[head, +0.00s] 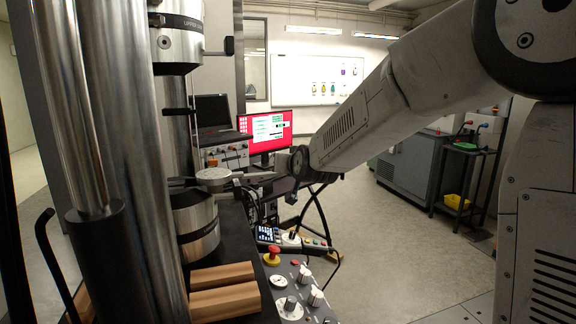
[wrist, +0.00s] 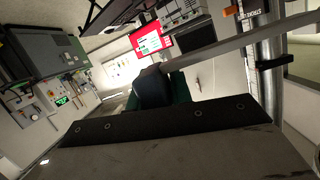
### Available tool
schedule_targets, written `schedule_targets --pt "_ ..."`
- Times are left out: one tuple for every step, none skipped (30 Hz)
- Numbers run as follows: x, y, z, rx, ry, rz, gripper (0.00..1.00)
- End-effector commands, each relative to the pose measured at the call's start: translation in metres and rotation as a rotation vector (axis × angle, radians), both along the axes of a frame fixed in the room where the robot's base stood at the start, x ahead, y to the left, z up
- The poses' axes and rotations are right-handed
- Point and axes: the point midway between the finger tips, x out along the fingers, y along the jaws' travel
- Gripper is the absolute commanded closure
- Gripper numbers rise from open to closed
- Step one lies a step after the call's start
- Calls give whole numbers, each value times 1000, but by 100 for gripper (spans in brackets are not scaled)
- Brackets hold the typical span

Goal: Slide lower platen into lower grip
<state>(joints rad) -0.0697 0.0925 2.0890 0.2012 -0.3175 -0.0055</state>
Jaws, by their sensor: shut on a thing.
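The lower platen (head: 214,176) is a pale metal disc in the head view. My gripper (head: 243,178) is shut on it from the right and holds it roughly level. The lower grip (head: 198,228) is a shiny metal cylinder. The platen appears just above its top, shifted slightly right; I cannot tell whether they touch. The platen partly hides the grip's top. In the wrist view a large dark-edged grey surface fills the bottom, and I cannot clearly make out the platen or fingertips there.
The upper grip (head: 178,38) hangs above, beside thick steel columns (head: 127,150) on the left. Two brown blocks (head: 224,290) lie in front of the lower grip. A control panel with a red knob (head: 272,256) is at right. A red monitor (head: 266,130) stands behind.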

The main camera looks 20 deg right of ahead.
Motion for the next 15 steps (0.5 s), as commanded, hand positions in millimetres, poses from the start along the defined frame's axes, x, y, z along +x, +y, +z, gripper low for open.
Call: schedule_targets --pt "1 0 3 4 -5 -2 100" --pt "1 0 3 4 -6 -2 100" --pt "1 0 3 4 -6 -2 100" --pt "1 0 3 4 -6 -2 100" --pt "1 0 3 4 -6 -2 100" --pt "1 0 3 4 -6 -2 100" --pt "1 0 3 4 -6 -2 100" --pt "1 0 3 4 -6 -2 100" --pt "1 1 3 4 -6 -1 100" --pt "1 2 3 4 -6 -1 100" --pt "1 3 3 4 -6 -1 100" --pt "1 5 3 4 -6 0 100" --pt "1 6 3 5 -6 -1 100" --pt "1 8 3 4 -6 -1 100" --pt "1 10 3 4 -6 -1 100"
